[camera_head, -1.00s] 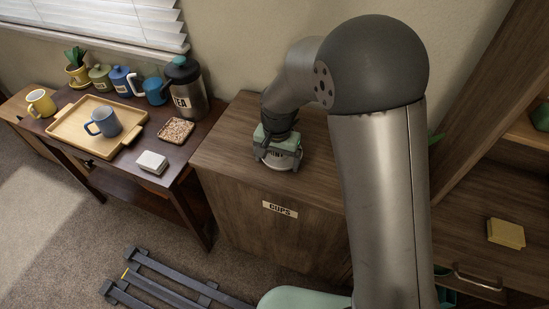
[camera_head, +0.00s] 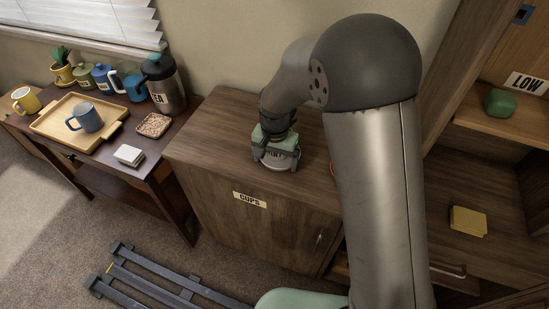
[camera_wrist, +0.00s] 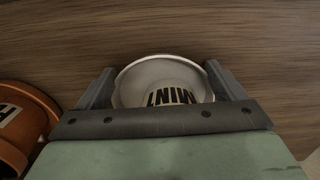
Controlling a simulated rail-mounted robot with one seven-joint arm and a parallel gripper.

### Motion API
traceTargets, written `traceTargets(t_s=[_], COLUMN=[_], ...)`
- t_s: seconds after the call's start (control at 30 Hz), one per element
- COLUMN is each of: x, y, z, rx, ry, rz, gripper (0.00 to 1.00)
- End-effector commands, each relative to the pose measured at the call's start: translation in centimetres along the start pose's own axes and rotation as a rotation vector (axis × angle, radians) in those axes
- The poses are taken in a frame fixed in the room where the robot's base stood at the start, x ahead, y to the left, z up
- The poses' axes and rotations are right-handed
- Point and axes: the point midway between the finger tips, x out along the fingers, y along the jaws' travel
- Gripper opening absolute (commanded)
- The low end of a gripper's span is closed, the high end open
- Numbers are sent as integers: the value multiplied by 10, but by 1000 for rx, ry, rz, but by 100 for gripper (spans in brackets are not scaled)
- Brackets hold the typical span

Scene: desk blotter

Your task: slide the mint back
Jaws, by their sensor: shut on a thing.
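The mint, a round white pot with a black MINT label (camera_wrist: 168,75), sits between the two fingers of my gripper (camera_wrist: 165,92) in the wrist view. The fingers are shut on its sides. In the head view my gripper (camera_head: 277,148) is over the wooden cabinet top (camera_head: 220,130), with the pale mint pot (camera_head: 280,164) showing just below it. The pot is at or very near the surface; I cannot tell if it touches.
A terracotta pot (camera_wrist: 18,130) with a partly seen label is close to my gripper's left in the wrist view. A dark side table (camera_head: 165,165) with a tray (camera_head: 52,135), mugs and a flask (camera_head: 164,90) stands left. The cabinet top left of my gripper is clear.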

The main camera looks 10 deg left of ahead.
Motion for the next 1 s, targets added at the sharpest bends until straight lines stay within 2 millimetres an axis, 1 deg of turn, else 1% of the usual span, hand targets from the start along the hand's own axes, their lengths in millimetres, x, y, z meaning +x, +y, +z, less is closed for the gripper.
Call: traceTargets(t_s=[0.13,0.17,0.2,0.43,0.57,0.67,1.0], x=[0,0,0,-1,-12,-29,-112], y=[0,0,0,0,-1,-1,-1], z=[0,0,0,0,-1,-1,-1], rx=[0,0,0,-1,-1,-1,0], ry=[1,1,1,1,3,4,5], rz=[-1,-1,-1,-1,-3,-4,-4], gripper=[66,95,100,100,100,100,100])
